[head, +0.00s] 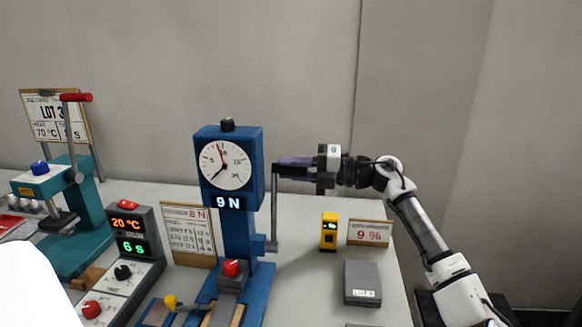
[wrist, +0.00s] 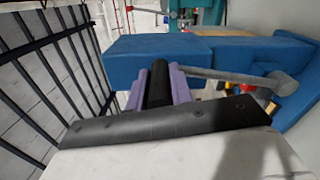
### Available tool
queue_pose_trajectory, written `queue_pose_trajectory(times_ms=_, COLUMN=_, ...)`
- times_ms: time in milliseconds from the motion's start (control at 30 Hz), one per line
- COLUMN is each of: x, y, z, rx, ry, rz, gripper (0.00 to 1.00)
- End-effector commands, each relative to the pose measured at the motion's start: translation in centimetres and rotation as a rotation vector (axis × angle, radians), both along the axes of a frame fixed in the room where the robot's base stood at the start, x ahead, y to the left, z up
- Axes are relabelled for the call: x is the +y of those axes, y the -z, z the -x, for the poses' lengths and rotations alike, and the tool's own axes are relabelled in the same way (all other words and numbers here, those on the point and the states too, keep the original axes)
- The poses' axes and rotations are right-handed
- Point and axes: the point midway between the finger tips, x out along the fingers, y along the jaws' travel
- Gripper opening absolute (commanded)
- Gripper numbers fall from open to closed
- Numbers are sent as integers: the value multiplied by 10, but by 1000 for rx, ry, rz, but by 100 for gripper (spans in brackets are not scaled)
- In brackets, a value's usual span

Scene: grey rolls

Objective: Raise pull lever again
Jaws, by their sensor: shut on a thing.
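The pull lever is a grey rod (head: 274,208) standing upright along the right side of the blue force tester (head: 242,165). Its black grip (wrist: 158,85) is between the purple fingers of my gripper (wrist: 160,80). My gripper (head: 296,162) comes in from the right at the lever's top and is shut on that grip. The tester's dial shows in the head view, and its display (head: 230,203) reads 9 N. In the wrist view the blue tester body (wrist: 160,47) lies just beyond the fingertips, with the grey rod (wrist: 225,78) running right to its pivot.
A yellow gauge (head: 329,231), a sign reading 9 % (head: 369,233) and a grey box (head: 362,282) stand right of the tester. A control box (head: 133,247) and a teal press (head: 75,215) are at left. The wall is behind.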

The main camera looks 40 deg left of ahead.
Motion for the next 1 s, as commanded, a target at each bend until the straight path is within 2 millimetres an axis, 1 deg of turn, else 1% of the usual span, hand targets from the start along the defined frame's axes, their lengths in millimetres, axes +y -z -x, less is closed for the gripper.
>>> queue_pose_trajectory(times_ms=533, x=2, y=0, z=-5, rx=21, ry=7, rz=9, gripper=0)
queue_pose_trajectory(times_ms=567, x=2, y=0, z=-5, rx=21, ry=7, rz=9, gripper=26)
queue_pose_trajectory(times_ms=700, x=2, y=0, z=-4, rx=20, ry=6, rz=10, gripper=43)
queue_pose_trajectory(times_ms=1000, x=0, y=1, z=-4, rx=18, ry=2, rz=11, gripper=43)
